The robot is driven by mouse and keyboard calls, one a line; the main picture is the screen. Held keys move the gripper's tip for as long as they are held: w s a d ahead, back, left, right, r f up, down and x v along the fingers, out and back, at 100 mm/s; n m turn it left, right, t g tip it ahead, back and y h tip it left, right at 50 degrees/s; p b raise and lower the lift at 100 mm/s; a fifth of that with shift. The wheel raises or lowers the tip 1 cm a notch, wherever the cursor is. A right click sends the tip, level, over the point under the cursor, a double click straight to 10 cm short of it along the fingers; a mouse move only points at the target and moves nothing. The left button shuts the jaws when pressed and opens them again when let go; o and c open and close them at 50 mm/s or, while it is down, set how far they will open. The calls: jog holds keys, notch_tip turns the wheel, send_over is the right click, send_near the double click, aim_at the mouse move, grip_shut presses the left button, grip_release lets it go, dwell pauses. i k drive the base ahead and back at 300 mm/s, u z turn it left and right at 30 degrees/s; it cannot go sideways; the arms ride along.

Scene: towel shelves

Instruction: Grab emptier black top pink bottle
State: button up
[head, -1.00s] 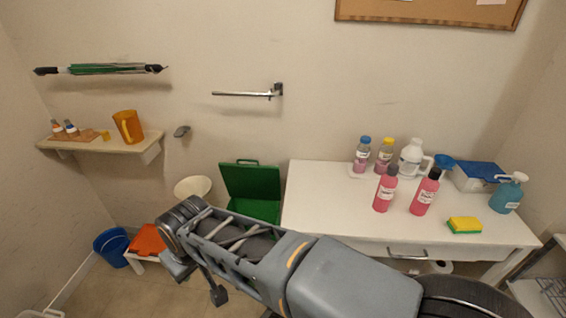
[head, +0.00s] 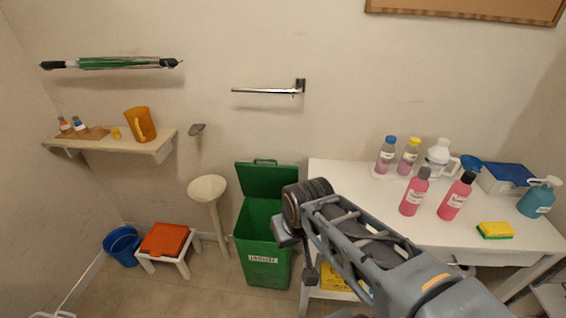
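Two pink bottles with black tops stand upright side by side on the white table. The left pink bottle (head: 414,194) is nearer the middle of the table, and the right pink bottle (head: 456,197) stands a little to its right. Both look pink over most of their height; I cannot tell from here which one is emptier. My arm reaches in from the lower right, to the left of both bottles and apart from them. My gripper (head: 297,245) seems to hang at the arm's far end, in front of the green bin; its fingers are not clear.
Behind the pink bottles stand a blue-capped bottle (head: 386,155), a yellow-capped bottle (head: 408,157) and a white jug (head: 438,160). A sponge (head: 495,231) and a blue spray bottle (head: 538,198) are at right. A green bin (head: 262,245) stands left of the table (head: 345,185).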

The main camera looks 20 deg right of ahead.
aim_at(460, 191)
jog(key=z, duration=0.15)
jog(key=i, duration=0.45)
jog(key=z, duration=0.1)
jog(key=k, duration=1.25)
jog(key=z, duration=0.85)
jog(key=i, duration=0.85)
jog(key=u, duration=3.25)
jog(key=k, duration=0.75)
